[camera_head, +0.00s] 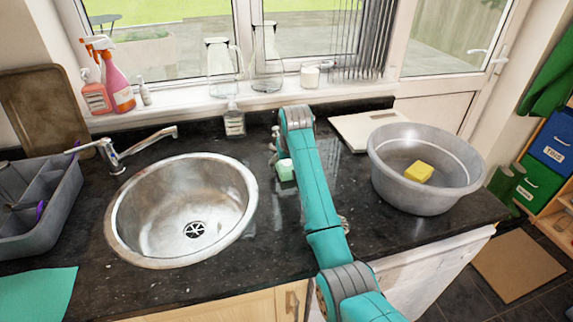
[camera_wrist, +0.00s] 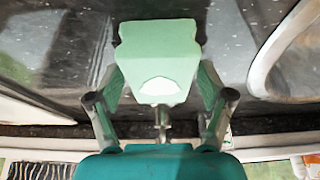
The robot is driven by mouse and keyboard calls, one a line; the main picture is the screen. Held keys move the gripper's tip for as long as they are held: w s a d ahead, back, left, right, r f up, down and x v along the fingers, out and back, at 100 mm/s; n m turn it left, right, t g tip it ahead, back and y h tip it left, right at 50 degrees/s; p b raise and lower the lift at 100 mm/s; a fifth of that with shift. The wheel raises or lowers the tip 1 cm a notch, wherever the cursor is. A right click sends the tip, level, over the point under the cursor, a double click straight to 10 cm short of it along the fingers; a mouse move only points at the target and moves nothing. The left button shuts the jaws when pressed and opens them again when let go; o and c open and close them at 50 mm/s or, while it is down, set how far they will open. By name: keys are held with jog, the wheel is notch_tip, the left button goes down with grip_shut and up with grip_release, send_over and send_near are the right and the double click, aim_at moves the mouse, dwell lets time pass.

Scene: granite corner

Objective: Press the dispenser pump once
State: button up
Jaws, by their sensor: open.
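The dispenser is a mint-green bottle with a white label patch. In the wrist view its body (camera_wrist: 157,50) appears upside down between my two fingers, with its metallic pump (camera_wrist: 162,122) towards my palm. In the head view the bottle (camera_head: 285,171) stands on the dark counter right of the sink, partly hidden by my arm. My gripper (camera_wrist: 160,82) is open, with a finger on each side of the dispenser in the picture. I cannot tell whether anything touches the pump. In the head view the gripper is mostly hidden behind my arm.
A round steel sink (camera_head: 118,225) with a tap (camera_head: 118,152) lies left. A grey basin (camera_head: 425,200) with a yellow sponge (camera_head: 419,172) stands right. A labelled bottle (camera_head: 234,123) stands behind, below the sill. A grey caddy (camera_head: 50,230) stands far left.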

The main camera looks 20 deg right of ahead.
dwell(0.3)
jog(key=v, duration=1.2)
